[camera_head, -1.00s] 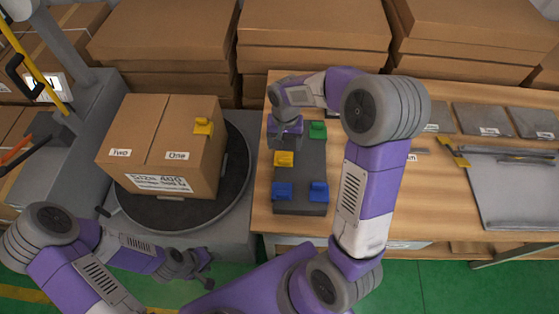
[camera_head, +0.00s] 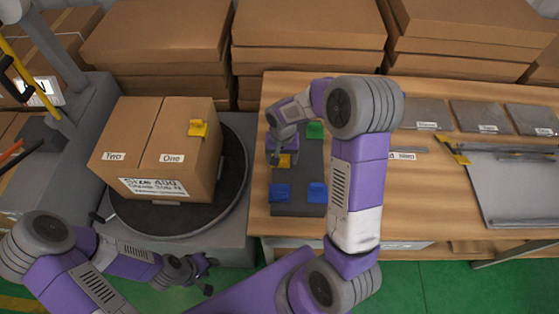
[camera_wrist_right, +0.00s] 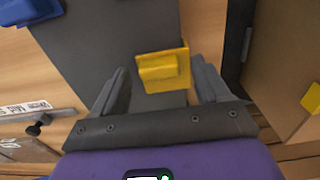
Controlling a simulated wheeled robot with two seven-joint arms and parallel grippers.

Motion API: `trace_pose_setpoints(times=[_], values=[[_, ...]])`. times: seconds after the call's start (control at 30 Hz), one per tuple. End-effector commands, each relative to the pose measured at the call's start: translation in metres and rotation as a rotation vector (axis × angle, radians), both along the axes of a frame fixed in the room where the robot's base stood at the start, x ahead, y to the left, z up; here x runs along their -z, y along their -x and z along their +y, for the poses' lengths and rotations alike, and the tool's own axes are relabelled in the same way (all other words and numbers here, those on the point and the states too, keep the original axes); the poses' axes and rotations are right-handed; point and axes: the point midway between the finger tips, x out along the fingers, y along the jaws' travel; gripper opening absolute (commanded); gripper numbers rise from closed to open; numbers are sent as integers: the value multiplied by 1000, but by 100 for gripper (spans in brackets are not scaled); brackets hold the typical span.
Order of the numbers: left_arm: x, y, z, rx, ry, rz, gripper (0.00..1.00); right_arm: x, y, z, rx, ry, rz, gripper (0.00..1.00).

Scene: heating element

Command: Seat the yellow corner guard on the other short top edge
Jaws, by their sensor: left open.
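A yellow corner guard (camera_head: 281,160) lies on the dark grey mat (camera_head: 299,209) on the wooden table; it also shows in the right wrist view (camera_wrist_right: 163,69). My right gripper (camera_head: 275,154) is over it, partly hiding it. In the wrist view its fingers (camera_wrist_right: 160,78) are apart, one on each side of the guard's near part, with no visible contact. A cardboard box (camera_head: 166,189) stands on the round turntable (camera_head: 236,185). Another yellow guard (camera_head: 198,128) sits on the box's right top edge. My left gripper (camera_head: 193,269) is open and empty, low in front of the turntable.
Two blue guards (camera_head: 280,193) (camera_head: 317,192) and a green guard (camera_head: 315,130) share the mat. Stacked flat cardboard (camera_head: 310,30) is behind the table. Grey plates (camera_head: 425,113) and a grey panel (camera_head: 510,195) lie to the right.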

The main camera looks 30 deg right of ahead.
Motion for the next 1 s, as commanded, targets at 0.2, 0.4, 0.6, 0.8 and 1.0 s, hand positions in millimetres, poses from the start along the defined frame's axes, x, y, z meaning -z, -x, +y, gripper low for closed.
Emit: trace_pose_setpoints(times=[0.2, 0.4, 0.6, 0.8, 1.0], values=[[0, 0, 0, 0, 0, 0, 43, 0, 0, 0, 0, 0, 0, 41], [0, 0, 0, 0, 0, 0, 43, 0, 0, 0, 0, 0, 0, 17], [0, 0, 0, 0, 0, 0, 43, -2, 0, 0, 0, 1, -1, 17], [-7, 0, 0, 0, 0, 0, 43, -31, -1, 0, 2, 0, -5, 17], [-15, 0, 0, 0, 0, 0, 43, -72, -1, 0, 0, 0, -5, 17]])
